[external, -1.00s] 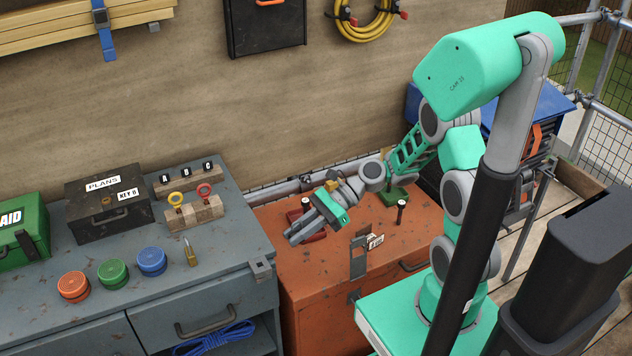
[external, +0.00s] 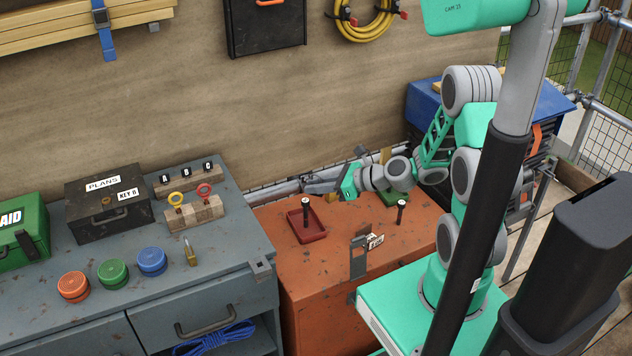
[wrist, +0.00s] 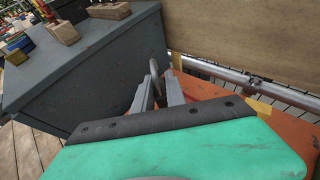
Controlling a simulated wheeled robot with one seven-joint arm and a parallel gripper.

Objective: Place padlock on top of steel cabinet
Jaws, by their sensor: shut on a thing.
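A small brass padlock (external: 190,257) with a grey shackle stands on the top of the grey-blue steel cabinet (external: 225,240), near its right part. My gripper (external: 312,186) is in the air above the back of the orange chest, right of the grey cabinet and apart from the padlock. In the wrist view its fingers (wrist: 159,98) are closed around a thin grey-brown thing (wrist: 155,74); I cannot tell what it is. The grey cabinet's side (wrist: 90,80) lies left of the fingers there.
The orange chest (external: 330,265) holds a red tray (external: 308,236) with a dark upright post and another post (external: 401,212). On the grey cabinet are several coloured round tins (external: 113,274), a dark box (external: 105,215) and a wooden key block (external: 195,212). A pipe runs along the wall.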

